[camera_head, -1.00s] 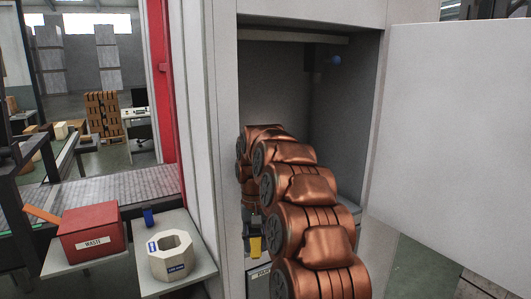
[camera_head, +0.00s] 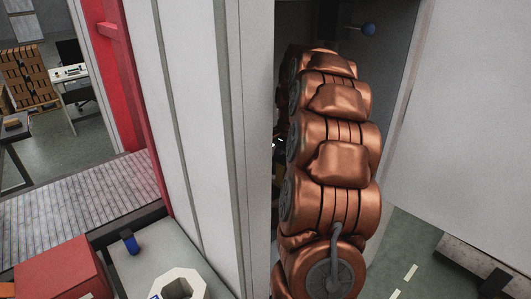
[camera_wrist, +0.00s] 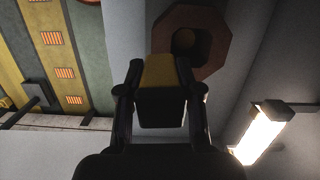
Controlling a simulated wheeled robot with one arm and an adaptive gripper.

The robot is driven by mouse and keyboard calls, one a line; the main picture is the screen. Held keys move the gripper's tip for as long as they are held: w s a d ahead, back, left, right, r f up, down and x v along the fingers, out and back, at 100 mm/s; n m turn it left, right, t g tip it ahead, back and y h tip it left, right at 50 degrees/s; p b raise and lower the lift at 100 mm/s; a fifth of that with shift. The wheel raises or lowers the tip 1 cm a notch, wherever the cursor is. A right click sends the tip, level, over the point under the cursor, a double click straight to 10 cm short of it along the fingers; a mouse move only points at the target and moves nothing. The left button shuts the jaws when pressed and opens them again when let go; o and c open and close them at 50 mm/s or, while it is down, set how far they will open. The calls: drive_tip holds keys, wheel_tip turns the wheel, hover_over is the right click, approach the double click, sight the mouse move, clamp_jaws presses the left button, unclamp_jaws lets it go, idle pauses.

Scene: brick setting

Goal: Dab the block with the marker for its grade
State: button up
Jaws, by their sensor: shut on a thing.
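In the wrist view my gripper (camera_wrist: 160,105) is shut on a yellow-and-black thing (camera_wrist: 160,72). It is blocky, and whether it is the marker I cannot tell. Beyond it is a reddish-brown octagonal block (camera_wrist: 218,48) with a round hole. The held thing overlaps its lower left edge in the picture, and I cannot tell if they touch. In the head view my copper arm hides the gripper. A pale octagonal block (camera_head: 197,281) with a central hole is cut off by the bottom edge. A small blue cylinder (camera_head: 130,242) stands behind it to the left.
My arm runs close beside the cabinet's pale left wall (camera_head: 255,130); an open white door (camera_head: 455,110) is on the right. A lit tube lamp (camera_wrist: 262,130) shows in the wrist view.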

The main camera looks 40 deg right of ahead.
sight(282, 184)
drive_tip(key=shift+w, duration=0.15)
drive_tip(key=shift+f+b, duration=0.55)
drive_tip(key=shift+f, duration=2.35)
drive_tip(key=shift+f+b, duration=0.5)
drive_tip(key=shift+f, duration=0.1)
idle(0.9)
drive_tip(key=shift+r, duration=0.1)
drive_tip(key=shift+r+p, duration=0.5)
drive_tip(key=shift+r, duration=3)
drive_tip(key=shift+d, duration=0.1)
